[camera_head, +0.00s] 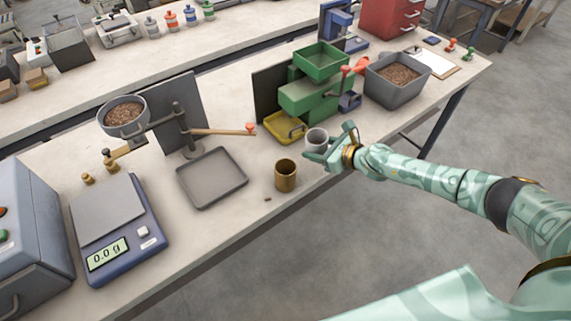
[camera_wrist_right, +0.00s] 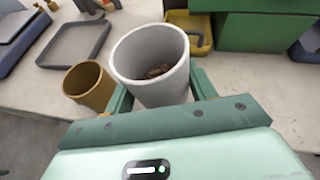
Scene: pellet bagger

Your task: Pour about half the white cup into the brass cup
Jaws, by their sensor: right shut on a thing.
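The white cup (camera_head: 317,139) is held by my right gripper (camera_head: 333,152) near the front edge of the bench. In the right wrist view the white cup (camera_wrist_right: 150,62) sits between the two green fingers, with brown pellets (camera_wrist_right: 157,71) low inside. The brass cup (camera_head: 286,174) stands upright on the bench, to the left of the white cup and apart from it. It also shows in the right wrist view (camera_wrist_right: 88,86); no pellets can be made out inside it. I cannot tell whether the white cup touches the bench. My left gripper is not in view.
A grey tray (camera_head: 211,178) lies left of the brass cup. A blue scale (camera_head: 120,243) reads 0.0 g. A small brown pellet (camera_head: 267,199) lies near the front edge. The green bagger (camera_head: 307,96) with a yellow tray (camera_head: 283,127) stands behind; a grey pellet bin (camera_head: 398,88) is to the right.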

